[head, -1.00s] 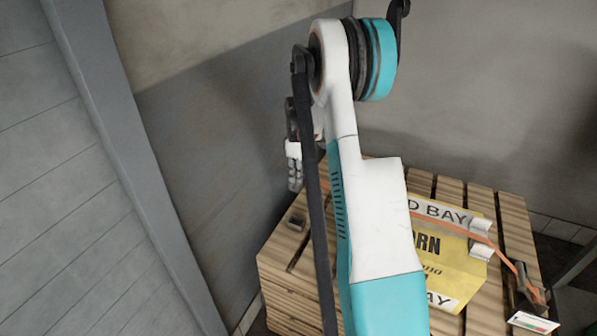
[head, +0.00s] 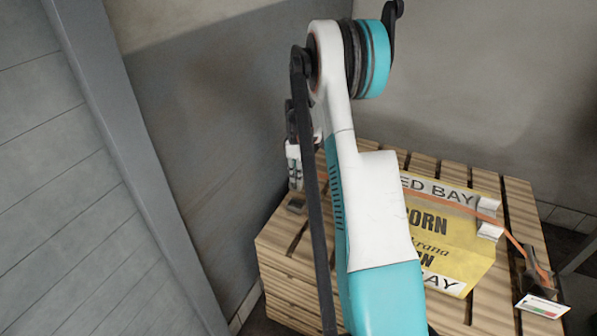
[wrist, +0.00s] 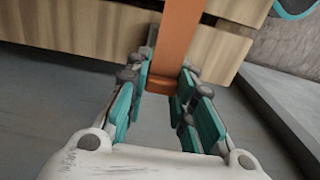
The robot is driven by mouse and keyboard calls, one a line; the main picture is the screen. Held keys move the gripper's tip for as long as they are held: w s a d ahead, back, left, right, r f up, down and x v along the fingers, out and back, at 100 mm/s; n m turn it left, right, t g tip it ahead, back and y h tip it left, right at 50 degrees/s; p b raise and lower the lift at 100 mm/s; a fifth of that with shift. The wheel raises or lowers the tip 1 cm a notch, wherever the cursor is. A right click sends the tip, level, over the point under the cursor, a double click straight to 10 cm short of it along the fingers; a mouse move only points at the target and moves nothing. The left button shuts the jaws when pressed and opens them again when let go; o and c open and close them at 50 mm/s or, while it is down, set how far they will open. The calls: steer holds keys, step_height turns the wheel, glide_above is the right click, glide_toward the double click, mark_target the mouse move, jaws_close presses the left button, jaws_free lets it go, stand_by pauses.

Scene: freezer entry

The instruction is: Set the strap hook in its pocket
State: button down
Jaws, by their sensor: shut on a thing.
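My gripper (head: 294,168) shows in the head view beyond the left edge of the wooden pallet crate, partly behind my arm. In the wrist view, my gripper (wrist: 164,88) is shut on the orange strap end (wrist: 160,82), whose lower part bends between the teal finger pads. I cannot tell the hook apart from the strap there. A small dark metal block (head: 296,204), perhaps the pocket, sits on the crate's left corner just below the gripper in the head view. A dark piece (wrist: 150,38) shows beside the strap in the wrist view.
The wooden crate (head: 290,268) carries a yellow corn sack (head: 455,235), crossed by the orange strap (head: 440,194). A dark ratchet (head: 538,280) and a white label (head: 542,306) are at the crate's right. A wall stands close behind the gripper.

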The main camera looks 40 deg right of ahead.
mark_target(299, 189)
steer(key=shift+f+b, duration=2.5)
steer(key=shift+f, duration=2.35)
steer(key=shift+f, duration=0.25)
steer(key=c, duration=1.3)
jaws_free()
step_height(299, 189, up, 12)
